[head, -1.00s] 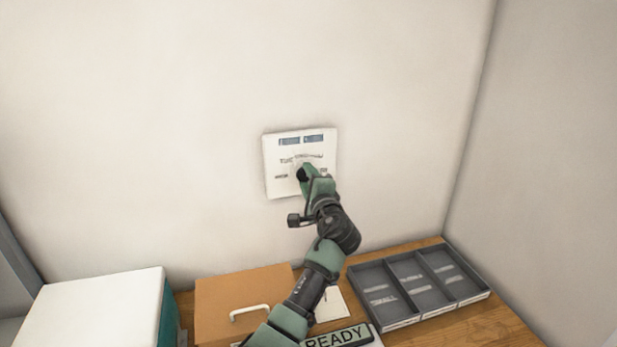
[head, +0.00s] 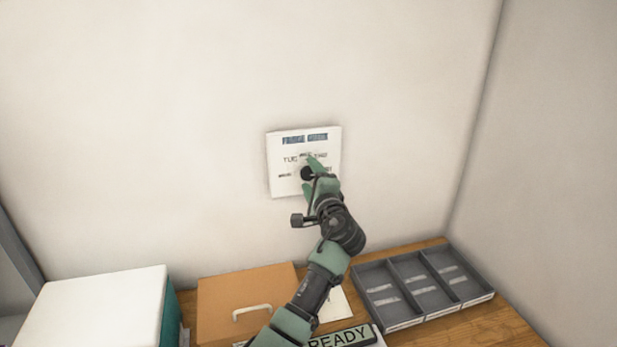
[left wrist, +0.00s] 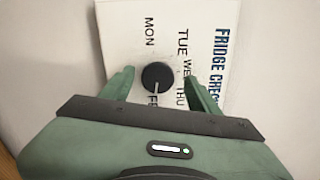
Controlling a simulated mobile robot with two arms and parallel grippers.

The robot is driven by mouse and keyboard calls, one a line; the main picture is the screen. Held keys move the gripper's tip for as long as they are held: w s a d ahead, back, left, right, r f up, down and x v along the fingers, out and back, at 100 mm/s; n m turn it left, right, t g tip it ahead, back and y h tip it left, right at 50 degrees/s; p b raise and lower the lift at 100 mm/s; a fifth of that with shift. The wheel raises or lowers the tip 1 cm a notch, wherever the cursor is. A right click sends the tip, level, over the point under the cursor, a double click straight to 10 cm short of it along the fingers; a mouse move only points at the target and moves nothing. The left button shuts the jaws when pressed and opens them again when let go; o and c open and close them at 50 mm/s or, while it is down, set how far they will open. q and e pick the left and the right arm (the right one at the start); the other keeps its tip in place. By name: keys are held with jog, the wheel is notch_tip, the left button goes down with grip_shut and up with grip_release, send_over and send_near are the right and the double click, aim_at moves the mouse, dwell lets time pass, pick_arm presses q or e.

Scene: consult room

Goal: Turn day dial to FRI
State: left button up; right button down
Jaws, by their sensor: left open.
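The day dial is a round black knob (head: 307,173) on a white wall panel (head: 285,187). In the left wrist view the knob (left wrist: 157,75) is plain, and its short white mark points down at the label FRI, which is partly hidden. MON, TUE, WED and THU run around it, beside the heading FRIDGE CHECK, which is cut off. My left gripper (head: 311,176) is at the panel with its green fingers spread. In the left wrist view my left gripper (left wrist: 157,81) has one finger on each side of the knob, with gaps between. My right gripper is out of view.
Below the panel is a wooden counter (head: 498,324). It bears a grey divided tray (head: 433,292), an orange-brown box with a pale handle (head: 225,290), a READY sign (head: 345,338) and a white-topped teal box (head: 95,300). The wall around the panel is bare.

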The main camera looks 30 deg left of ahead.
pick_arm(q)
jog(key=b+v, duration=0.2)
jog(key=v, duration=0.4)
jog(key=shift+s, duration=0.25)
jog(key=shift+f, duration=0.15)
